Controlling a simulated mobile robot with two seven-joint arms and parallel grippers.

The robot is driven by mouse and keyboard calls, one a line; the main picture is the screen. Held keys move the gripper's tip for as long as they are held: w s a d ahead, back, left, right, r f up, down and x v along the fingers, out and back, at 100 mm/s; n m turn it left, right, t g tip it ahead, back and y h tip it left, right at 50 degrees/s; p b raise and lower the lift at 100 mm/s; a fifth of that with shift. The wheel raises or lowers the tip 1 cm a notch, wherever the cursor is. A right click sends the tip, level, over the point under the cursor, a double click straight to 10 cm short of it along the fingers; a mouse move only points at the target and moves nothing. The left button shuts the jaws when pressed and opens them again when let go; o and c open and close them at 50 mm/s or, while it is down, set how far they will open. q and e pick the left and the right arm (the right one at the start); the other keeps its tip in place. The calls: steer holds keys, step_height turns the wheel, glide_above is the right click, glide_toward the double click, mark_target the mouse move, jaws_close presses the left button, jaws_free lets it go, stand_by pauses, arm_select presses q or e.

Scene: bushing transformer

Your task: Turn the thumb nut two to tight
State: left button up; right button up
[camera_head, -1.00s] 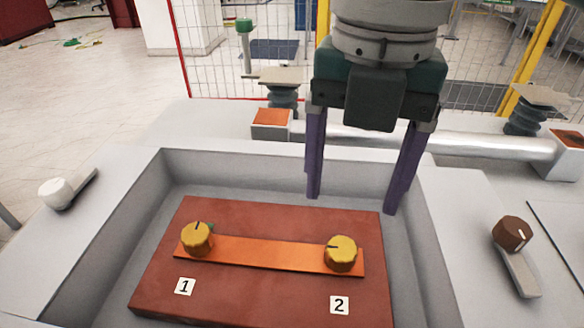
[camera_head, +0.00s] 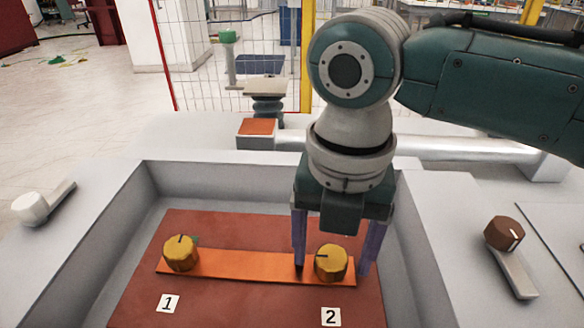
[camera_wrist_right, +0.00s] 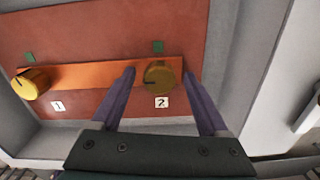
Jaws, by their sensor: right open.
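Thumb nut two (camera_head: 331,262) is a yellow knurled knob at the right end of an orange bar (camera_head: 235,266), above the label 2 (camera_head: 331,317). A dark line marks its top. My right gripper (camera_head: 333,270) is open, with its purple fingers on either side of the nut and apart from it. The right wrist view also shows the nut (camera_wrist_right: 160,77) between the spread fingers (camera_wrist_right: 157,75). Thumb nut one (camera_head: 180,253) sits at the bar's left end. My left gripper is not in view.
The bar lies on a red-brown board (camera_head: 200,298) inside a grey recessed tray with raised walls (camera_head: 105,218). A white knob (camera_head: 32,208) is on the left ledge and a brown knob (camera_head: 504,233) on the right ledge.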

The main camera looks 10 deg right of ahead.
jaws_close()
stand_by(0.4)
steer(key=shift+r+m+p, duration=0.15)
steer(key=shift+m+p, duration=0.35)
steer(key=shift+r+m+p, duration=0.1)
steer(key=shift+m+p, duration=0.9)
steer(key=m+p, duration=0.3)
steer(key=m, duration=0.1)
steer(key=shift+m, duration=0.3)
steer(key=m+p, duration=0.2)
steer(key=m, duration=0.2)
steer(key=shift+m, duration=0.3)
steer(key=m+p, duration=0.1)
steer(key=m, duration=0.3)
steer(key=shift+f+m+p, duration=0.2)
steer(key=shift+m+p, duration=0.2)
